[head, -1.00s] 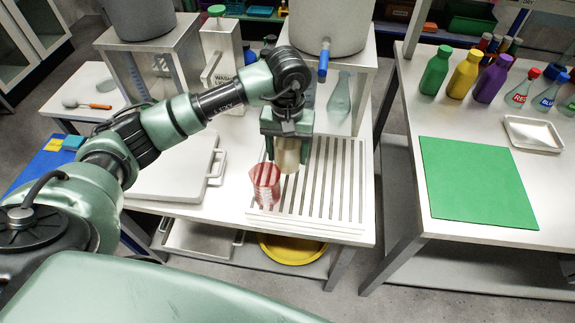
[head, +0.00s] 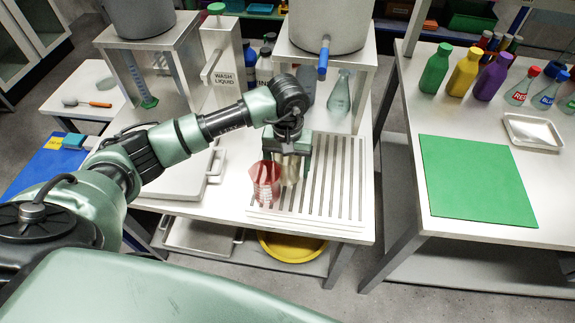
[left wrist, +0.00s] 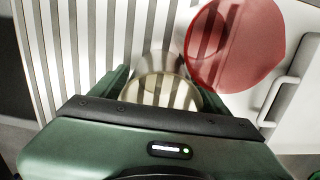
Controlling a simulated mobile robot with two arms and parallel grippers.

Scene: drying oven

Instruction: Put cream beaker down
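The cream beaker (head: 291,173) is between the fingers of my left gripper (head: 289,153), upright over the white slatted rack (head: 335,185). In the left wrist view the cream beaker (left wrist: 160,88) looks see-through, with the slats showing through it. Both fingers of the left gripper (left wrist: 162,88) lie against its sides. I cannot tell for sure whether its base touches the rack. The red beaker (head: 265,184) stands close by on the left part of the rack; it also shows in the left wrist view (left wrist: 235,48). My right gripper is not in view.
A white lidded tray (head: 180,180) lies left of the rack. A glass flask (head: 339,95) stands behind it, near the blue tap (head: 323,60). The right side of the rack is clear. A green mat (head: 478,190) lies on the right table.

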